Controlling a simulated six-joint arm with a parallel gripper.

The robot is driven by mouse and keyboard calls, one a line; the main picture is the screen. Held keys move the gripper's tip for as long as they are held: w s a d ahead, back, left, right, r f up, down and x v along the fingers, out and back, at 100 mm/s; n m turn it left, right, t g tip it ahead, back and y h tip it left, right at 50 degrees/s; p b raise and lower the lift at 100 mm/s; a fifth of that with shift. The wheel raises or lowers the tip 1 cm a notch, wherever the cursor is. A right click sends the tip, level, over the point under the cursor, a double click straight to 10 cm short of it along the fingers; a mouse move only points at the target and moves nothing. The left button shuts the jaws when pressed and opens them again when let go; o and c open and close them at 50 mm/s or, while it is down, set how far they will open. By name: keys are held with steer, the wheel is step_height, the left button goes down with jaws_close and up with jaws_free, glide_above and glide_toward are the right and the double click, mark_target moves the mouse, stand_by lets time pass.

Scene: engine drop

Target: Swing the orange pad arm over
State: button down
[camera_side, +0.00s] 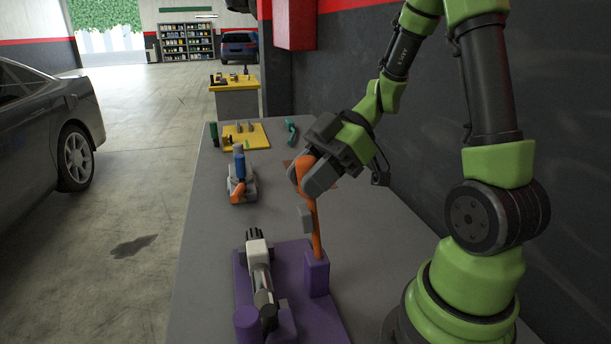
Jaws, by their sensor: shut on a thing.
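The orange pad arm (315,232) stands nearly upright, its foot in a purple post (317,273) on the right side of a purple base (331,318). A grey pad (305,219) sits on its left side, partway up. My gripper (308,178) is shut on the rounded orange top of the pad arm, and its fingers partly hide that top. A white and dark cylindrical engine part (259,268) lies on the purple base, left of the pad arm and apart from it.
A small blue, orange and grey device (240,180) stands on the grey table (207,265) further back. A yellow mat (254,137) with tools and a green tool (291,131) lie at the far end. The wall (440,190) runs along the right. The table's left side is clear.

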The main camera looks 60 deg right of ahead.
steer(key=c, duration=0.8)
jaws_free()
steer(key=shift+d, duration=0.1)
steer(key=v, duration=1)
